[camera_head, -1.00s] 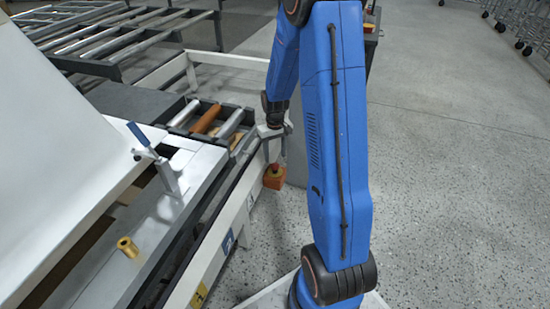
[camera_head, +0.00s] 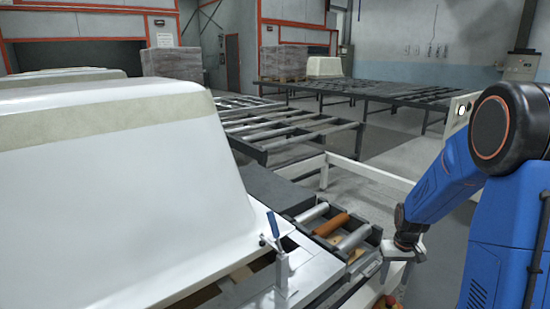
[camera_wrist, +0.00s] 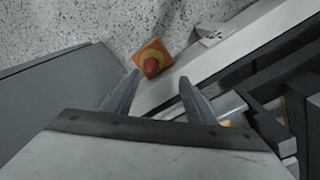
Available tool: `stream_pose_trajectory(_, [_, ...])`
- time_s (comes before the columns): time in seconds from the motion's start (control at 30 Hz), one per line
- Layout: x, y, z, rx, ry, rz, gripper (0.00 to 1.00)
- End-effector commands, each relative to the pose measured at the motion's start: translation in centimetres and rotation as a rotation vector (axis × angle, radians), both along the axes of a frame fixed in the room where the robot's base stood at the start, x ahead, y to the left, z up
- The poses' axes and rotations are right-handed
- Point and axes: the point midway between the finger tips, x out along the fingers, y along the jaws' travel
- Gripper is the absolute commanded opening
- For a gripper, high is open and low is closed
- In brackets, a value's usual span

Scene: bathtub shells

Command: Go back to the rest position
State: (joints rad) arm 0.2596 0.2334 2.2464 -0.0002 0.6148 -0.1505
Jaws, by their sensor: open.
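My gripper (camera_head: 398,272) hangs at the end of my blue arm, low at the right in the head view, beside the roller tray. In the wrist view my gripper (camera_wrist: 160,80) has its two fingers apart, with nothing between them. Beyond the fingertips is an orange box with a red push button (camera_wrist: 151,61), apart from the fingers. In the head view only a small part of the red button (camera_head: 391,300) shows at the bottom edge, below the gripper.
A roller tray (camera_head: 366,267) holds orange and grey rollers. A blue-handled clamp (camera_head: 280,265) stands on the bench's metal edge. A large white tub shell (camera_head: 110,190) fills the left. Roller conveyors (camera_head: 290,130) lie behind. Speckled floor (camera_wrist: 75,30) shows clear in the wrist view.

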Motion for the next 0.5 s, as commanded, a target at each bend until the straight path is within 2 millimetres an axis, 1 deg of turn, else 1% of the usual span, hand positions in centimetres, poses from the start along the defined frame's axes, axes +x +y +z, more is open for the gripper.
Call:
stream_pose_trajectory(0.03, [-0.5,0.6,1.6,-0.004,-0.017,0.005,0.50])
stream_pose_trajectory(0.1, [-1.3,1.5,3.3,-0.008,-0.032,0.011,0.50])
stream_pose_trajectory(0.27, [-3.4,3.3,7.1,-0.014,-0.068,0.022,0.50])
stream_pose_trajectory(0.5, [-7.1,5.8,11.9,-0.022,-0.122,0.040,0.50])
